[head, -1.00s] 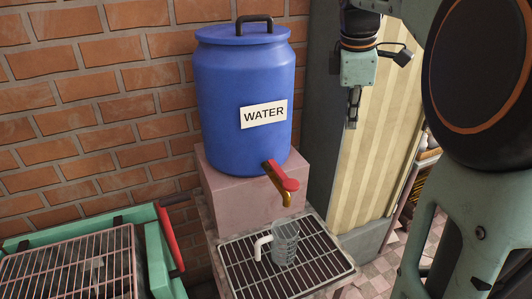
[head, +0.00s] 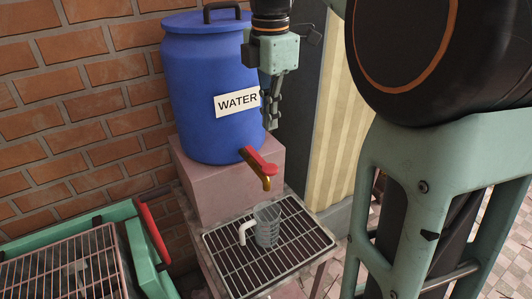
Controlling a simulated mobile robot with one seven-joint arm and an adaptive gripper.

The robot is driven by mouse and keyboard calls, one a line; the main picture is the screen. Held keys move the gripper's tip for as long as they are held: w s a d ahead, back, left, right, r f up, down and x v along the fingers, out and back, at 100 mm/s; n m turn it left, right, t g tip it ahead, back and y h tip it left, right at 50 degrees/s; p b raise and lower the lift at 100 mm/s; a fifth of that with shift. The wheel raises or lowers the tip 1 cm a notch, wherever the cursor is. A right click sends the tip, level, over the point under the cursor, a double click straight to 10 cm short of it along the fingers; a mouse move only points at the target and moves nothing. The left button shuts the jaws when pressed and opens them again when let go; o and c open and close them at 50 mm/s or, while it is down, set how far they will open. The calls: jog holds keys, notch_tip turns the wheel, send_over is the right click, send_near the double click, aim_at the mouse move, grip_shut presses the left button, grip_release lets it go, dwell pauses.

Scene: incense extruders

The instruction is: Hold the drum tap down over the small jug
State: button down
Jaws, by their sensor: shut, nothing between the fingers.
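The blue drum (head: 205,75) with a WATER label stands on a pink block. Its tap (head: 262,178) sticks out low at the front, with a red lever (head: 260,162) on top and a brass spout. The small clear jug (head: 267,226) with a white handle stands upright on the grille, roughly below the spout. My gripper (head: 271,125) points down, shut and empty, above the red lever in the picture and in front of the drum's right side. A gap shows between the fingertips and the lever; I cannot tell their depth apart.
The metal drip grille (head: 222,262) lies on a stand under the tap. The pink block (head: 205,190) carries the drum. A green grill with a red handle (head: 158,240) stands at the lower left. A brick wall (head: 60,110) is behind.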

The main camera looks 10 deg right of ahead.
aim_at(270, 169)
notch_tip(270, 169, down, 11)
jog(key=shift+w+d+f+p, duration=0.1)
jog(key=shift+w+f+p, duration=0.1)
jog(key=shift+p, duration=0.1)
jog(key=shift+s+f, duration=0.1)
